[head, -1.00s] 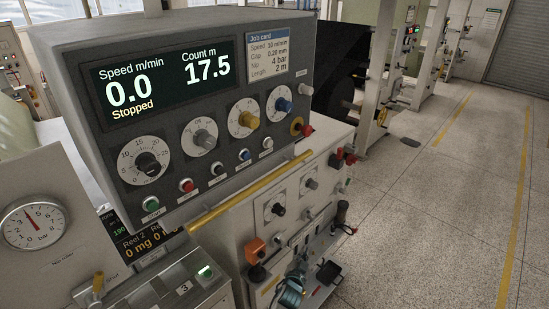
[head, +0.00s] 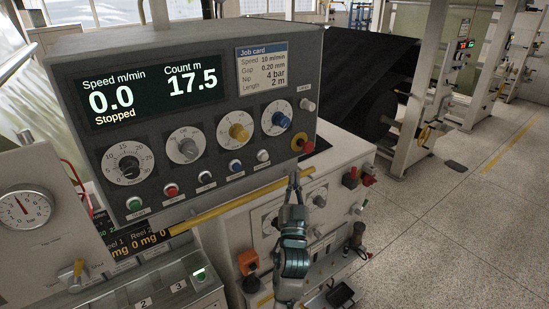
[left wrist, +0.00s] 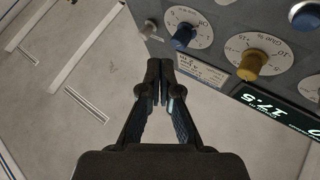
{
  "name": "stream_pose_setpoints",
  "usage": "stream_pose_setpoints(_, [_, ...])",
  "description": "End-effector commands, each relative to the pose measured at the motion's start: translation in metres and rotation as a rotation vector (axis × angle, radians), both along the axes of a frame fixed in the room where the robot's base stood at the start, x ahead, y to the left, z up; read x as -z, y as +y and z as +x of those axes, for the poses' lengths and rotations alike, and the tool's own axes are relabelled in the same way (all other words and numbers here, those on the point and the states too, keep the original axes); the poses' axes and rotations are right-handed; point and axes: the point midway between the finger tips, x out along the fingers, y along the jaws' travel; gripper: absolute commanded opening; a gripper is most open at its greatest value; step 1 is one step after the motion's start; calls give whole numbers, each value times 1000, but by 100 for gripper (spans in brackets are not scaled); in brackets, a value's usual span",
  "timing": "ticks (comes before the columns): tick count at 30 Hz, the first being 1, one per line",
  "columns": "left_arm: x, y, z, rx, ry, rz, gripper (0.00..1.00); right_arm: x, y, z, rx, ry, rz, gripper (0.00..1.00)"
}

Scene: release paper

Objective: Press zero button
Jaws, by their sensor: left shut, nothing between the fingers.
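The grey control box (head: 190,110) carries a row of small buttons along its lower front: green (head: 134,203), red (head: 170,190), black (head: 205,178), blue (head: 235,166) and white (head: 263,156). Their labels are too small to read surely, so I cannot tell which is zero. The display (head: 150,92) reads speed 0.0, count 17.5, Stopped. My left gripper (head: 294,181) is shut and empty, fingers pointing up, just below and right of the white button in the head view. In the left wrist view its closed fingers (left wrist: 160,78) are beside the box. My right gripper is not in view.
Several dials, including a yellow knob (head: 239,132) and a blue knob (head: 281,120), sit above the buttons. A red stop knob (head: 305,144) is at the box's right corner. A yellow rail (head: 220,208) runs below the box. Open floor (head: 460,220) lies to the right.

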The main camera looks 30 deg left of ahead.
Motion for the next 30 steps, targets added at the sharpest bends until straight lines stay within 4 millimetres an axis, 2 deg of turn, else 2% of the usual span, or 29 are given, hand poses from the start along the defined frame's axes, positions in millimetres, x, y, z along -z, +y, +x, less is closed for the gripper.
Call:
stream_pose_setpoints(6, [-4,7,-3,-8,-10,-4,0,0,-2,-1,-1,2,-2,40])
stream_pose_setpoints(16, [-5,5,0,-8,-7,3,0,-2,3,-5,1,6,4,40])
stream_pose_setpoints(20, [-6,16,6,-8,-6,6,0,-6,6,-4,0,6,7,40])
stream_pose_setpoints(30, [-6,62,24,-8,-7,3,0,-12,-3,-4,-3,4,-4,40])
